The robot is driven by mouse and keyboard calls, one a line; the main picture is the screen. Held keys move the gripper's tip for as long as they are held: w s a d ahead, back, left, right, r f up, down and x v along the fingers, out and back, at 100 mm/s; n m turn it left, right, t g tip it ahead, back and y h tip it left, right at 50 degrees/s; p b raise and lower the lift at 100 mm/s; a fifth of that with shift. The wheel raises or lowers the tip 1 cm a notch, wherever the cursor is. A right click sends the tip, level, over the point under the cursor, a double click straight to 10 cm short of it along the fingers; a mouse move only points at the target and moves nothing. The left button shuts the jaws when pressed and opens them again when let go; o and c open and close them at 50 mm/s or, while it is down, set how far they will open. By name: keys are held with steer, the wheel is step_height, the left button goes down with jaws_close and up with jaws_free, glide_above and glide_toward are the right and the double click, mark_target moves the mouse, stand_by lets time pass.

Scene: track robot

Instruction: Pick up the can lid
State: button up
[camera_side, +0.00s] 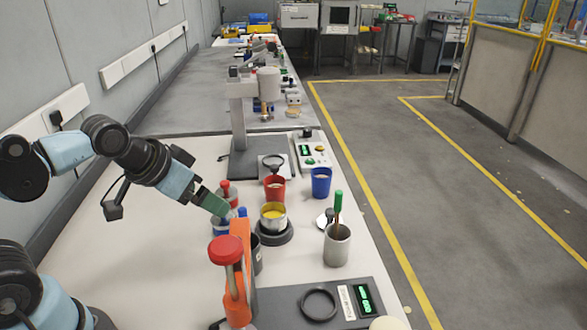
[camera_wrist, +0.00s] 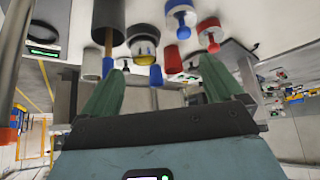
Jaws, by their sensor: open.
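The can lid (camera_side: 324,219) appears to be the small silvery disc lying on the white bench, just left of the grey cup and partly behind it. The open can (camera_side: 273,217) with yellow contents stands upright on a round black base to its left. It also shows in the wrist view (camera_wrist: 145,46). My gripper (camera_side: 222,212) is left of the can, above the bench, near the red- and blue-topped items. In the wrist view my gripper (camera_wrist: 161,67) has its green fingers spread apart with nothing held. I cannot clearly pick out the lid there.
A grey cup (camera_side: 338,247) holds a green-handled tool. A red cup (camera_side: 275,190) and blue cup (camera_side: 321,184) stand behind the can. An orange stand with a red knob (camera_side: 226,251) is in front. A black ring (camera_side: 319,304) lies at the front. A grey press (camera_side: 238,115) rises behind.

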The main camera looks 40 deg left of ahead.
steer(key=w+d+r+g, duration=0.2)
steer(key=w+d+r, duration=0.1)
steer(key=w+r, duration=0.65)
steer(key=g, duration=0.5)
glide_above(331, 211)
step_height(331, 211, down, 4)
steer(key=f, duration=0.1)
step_height(331, 211, down, 18)
steer(key=shift+r, duration=0.1)
stand_by(0.7)
steer(key=shift+c, duration=0.2)
